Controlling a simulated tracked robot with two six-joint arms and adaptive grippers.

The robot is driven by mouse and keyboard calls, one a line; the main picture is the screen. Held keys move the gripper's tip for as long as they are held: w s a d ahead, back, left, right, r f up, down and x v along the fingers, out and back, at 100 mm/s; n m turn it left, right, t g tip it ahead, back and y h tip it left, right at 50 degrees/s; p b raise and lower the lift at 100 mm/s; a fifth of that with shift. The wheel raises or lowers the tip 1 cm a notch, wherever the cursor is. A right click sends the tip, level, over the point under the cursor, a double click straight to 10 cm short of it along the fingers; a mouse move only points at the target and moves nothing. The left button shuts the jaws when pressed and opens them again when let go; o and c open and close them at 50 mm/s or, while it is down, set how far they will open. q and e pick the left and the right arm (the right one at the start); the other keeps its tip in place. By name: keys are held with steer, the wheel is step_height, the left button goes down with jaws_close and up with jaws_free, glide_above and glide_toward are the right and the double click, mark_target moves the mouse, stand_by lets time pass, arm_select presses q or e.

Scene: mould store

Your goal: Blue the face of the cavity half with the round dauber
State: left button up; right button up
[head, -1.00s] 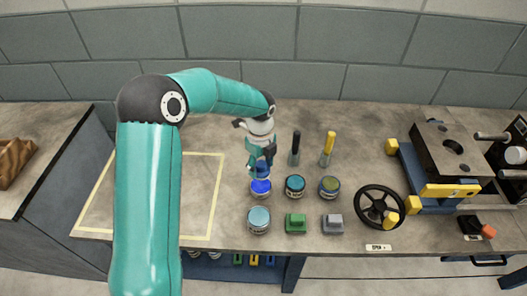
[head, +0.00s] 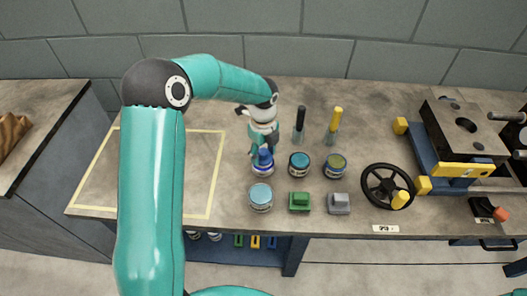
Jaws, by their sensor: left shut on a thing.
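My left gripper (head: 262,150) points down over the near-left jar row, shut on a blue-ended tool that I take for the round dauber (head: 264,159). Its blue end is at the mouth of a small jar (head: 262,171); whether it touches the contents cannot be told. The fingers hide part of the tool. A dark steel block with a round hole (head: 448,122), apparently the cavity half, sits on a blue and yellow fixture (head: 428,160) at the right, well away from the gripper. My right gripper is out of view.
Two more jars (head: 299,164) (head: 335,165) stand right of the gripper, with black (head: 301,117) and yellow (head: 337,119) handled tools behind. A light-blue-topped jar (head: 260,198), green block (head: 299,202), grey block (head: 339,203) and handwheel (head: 387,188) are nearer. The taped area (head: 214,180) is empty.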

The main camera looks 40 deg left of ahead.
mark_target(263, 151)
arm_select(q)
steer(key=shift+f+b, duration=0.3)
steer(key=shift+f, duration=0.1)
stand_by(0.9)
steer(key=shift+f, duration=0.1)
stand_by(0.8)
steer(key=shift+r+p, duration=2.9)
steer(key=shift+r, duration=0.7)
